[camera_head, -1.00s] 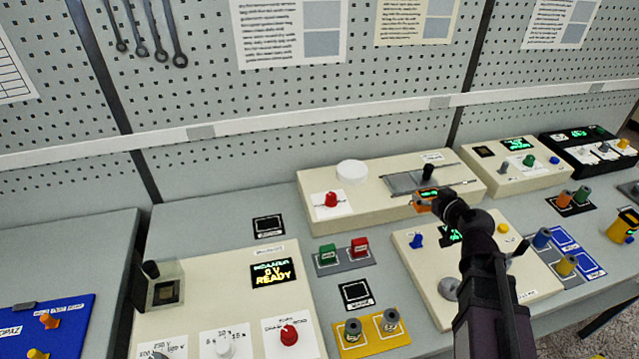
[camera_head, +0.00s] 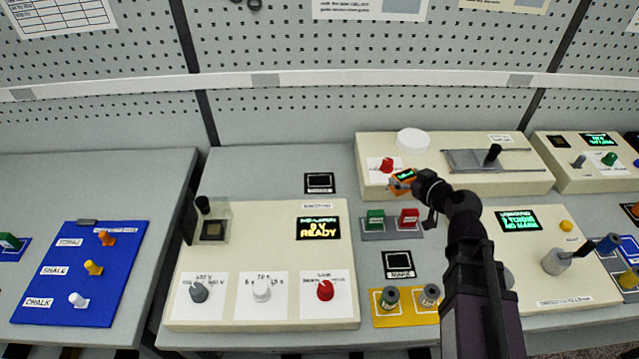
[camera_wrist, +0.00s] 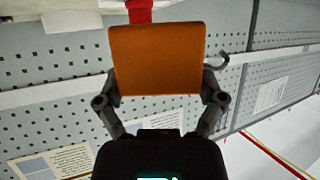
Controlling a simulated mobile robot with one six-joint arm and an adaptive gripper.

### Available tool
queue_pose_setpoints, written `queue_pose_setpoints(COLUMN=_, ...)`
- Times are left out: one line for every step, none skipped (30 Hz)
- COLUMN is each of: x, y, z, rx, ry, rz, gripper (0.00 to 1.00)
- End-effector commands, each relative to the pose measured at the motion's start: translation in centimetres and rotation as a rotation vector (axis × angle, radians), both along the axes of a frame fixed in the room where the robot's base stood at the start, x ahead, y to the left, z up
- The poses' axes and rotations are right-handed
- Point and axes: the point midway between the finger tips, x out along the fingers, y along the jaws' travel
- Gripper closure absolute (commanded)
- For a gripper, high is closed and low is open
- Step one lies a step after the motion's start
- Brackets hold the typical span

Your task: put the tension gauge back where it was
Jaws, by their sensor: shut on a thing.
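The tension gauge is an orange block (camera_wrist: 157,60) that fills the upper middle of the wrist view. In the head view the gauge (camera_head: 403,178) shows a small lit green display. My gripper (camera_wrist: 160,92) is shut on it, one finger at each side. In the head view my gripper (camera_head: 418,182) holds it in the air in front of the cream machine with the red knob. Black-framed square pads lie on the bench: one (camera_head: 320,182) at the back and one (camera_head: 398,259) nearer. Both look empty; their small labels are hard to read.
Green (camera_head: 375,220) and red (camera_head: 409,218) blocks stand on a grey mat below my gripper. A cream console (camera_head: 262,258) with knobs is at left, a cream winding box (camera_head: 545,262) at right. A yellow mat (camera_head: 404,318) holds two spools. A pegboard wall rises behind.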

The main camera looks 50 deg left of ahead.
Motion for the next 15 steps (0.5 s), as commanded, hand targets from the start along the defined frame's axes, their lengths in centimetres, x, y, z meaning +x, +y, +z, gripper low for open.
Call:
queue_pose_setpoints(x=-1.3, y=1.0, z=-0.3, rx=0.001, ry=0.000, rz=0.030, gripper=0.71)
queue_pose_setpoints(x=-2.0, y=1.6, z=-0.4, rx=0.001, ry=0.000, rz=0.048, gripper=0.71)
queue_pose_setpoints(x=-2.9, y=2.2, z=-0.6, rx=0.003, ry=0.001, rz=0.071, gripper=0.71)
queue_pose_setpoints(x=-3.7, y=2.8, z=-0.7, rx=0.003, ry=0.001, rz=0.089, gripper=0.71)
queue_pose_setpoints(x=-4.4, y=3.2, z=-0.8, rx=0.002, ry=0.000, rz=0.106, gripper=0.71)
queue_pose_setpoints(x=-5.4, y=3.9, z=-0.9, rx=0.002, ry=-0.001, rz=0.130, gripper=0.71)
queue_pose_setpoints(x=-6.1, y=4.4, z=-1.0, rx=0.002, ry=0.000, rz=0.147, gripper=0.71)
queue_pose_setpoints(x=-6.8, y=4.8, z=-1.1, rx=0.004, ry=0.000, rz=0.164, gripper=0.71)
queue_pose_setpoints(x=-7.8, y=5.4, z=-1.2, rx=0.005, ry=0.000, rz=0.187, gripper=0.71)
queue_pose_setpoints(x=-8.5, y=5.8, z=-1.3, rx=0.005, ry=0.000, rz=0.205, gripper=0.71)
queue_pose_setpoints(x=-9.3, y=6.3, z=-1.4, rx=0.005, ry=0.000, rz=0.222, gripper=0.71)
queue_pose_setpoints(x=-10.2, y=6.8, z=-1.5, rx=0.005, ry=-0.001, rz=0.244, gripper=0.71)
queue_pose_setpoints(x=-10.9, y=7.1, z=-1.6, rx=0.006, ry=-0.001, rz=0.259, gripper=0.71)
queue_pose_setpoints(x=-11.6, y=7.5, z=-1.7, rx=0.006, ry=-0.002, rz=0.274, gripper=0.71)
queue_pose_setpoints(x=-12.3, y=7.9, z=-1.8, rx=0.007, ry=-0.002, rz=0.292, gripper=0.71)
